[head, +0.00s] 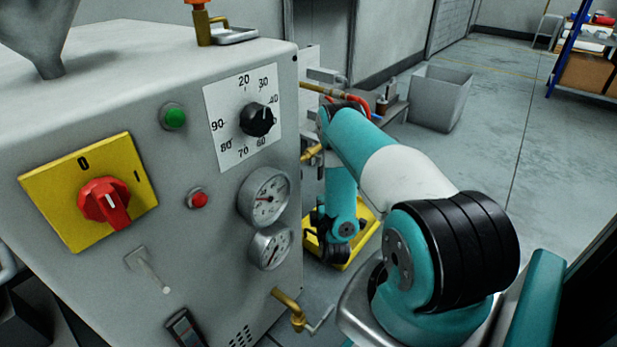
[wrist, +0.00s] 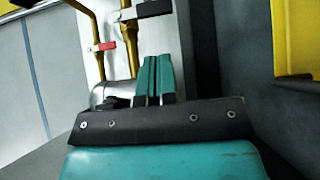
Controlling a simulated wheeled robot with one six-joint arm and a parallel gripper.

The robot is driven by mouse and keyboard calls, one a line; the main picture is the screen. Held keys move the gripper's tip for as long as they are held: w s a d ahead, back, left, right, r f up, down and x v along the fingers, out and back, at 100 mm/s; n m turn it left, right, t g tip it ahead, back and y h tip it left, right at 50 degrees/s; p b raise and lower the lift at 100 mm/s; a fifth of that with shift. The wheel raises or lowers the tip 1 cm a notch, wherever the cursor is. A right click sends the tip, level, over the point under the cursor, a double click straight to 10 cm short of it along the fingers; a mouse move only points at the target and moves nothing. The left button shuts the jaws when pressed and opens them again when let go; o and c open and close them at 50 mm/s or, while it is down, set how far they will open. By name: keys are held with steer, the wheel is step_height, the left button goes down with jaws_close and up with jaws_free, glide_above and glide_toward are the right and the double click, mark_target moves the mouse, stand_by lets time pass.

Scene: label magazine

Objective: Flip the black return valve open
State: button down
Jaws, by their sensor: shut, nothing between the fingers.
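The black return valve handle (wrist: 154,9) shows at the top of the wrist view, on a brass pipe (wrist: 129,45). It sticks out to the right of the pipe. A red valve handle (wrist: 104,46) sits on another brass pipe to its left. My gripper (wrist: 154,62) has its two teal fingers together, with nothing between them. In the picture the fingertips lie below the black handle, with a visible gap. In the head view my arm reaches down along the machine's right side. The gripper's fingers and the black valve cannot be made out there.
The grey machine (head: 228,210) fills the left of the head view, with a red switch (head: 104,203), dial (head: 257,120) and gauges (head: 264,196). A brass tap (head: 292,308) juts out low. A yellow tray (head: 362,240) lies behind my arm. Open floor spreads right.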

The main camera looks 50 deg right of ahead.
mark_target(320, 173)
steer(key=shift+w+a, duration=0.15)
steer(key=shift+a, duration=0.05)
steer(key=b+x, duration=0.5)
steer(key=x, duration=0.5)
steer(key=shift+b, duration=0.3)
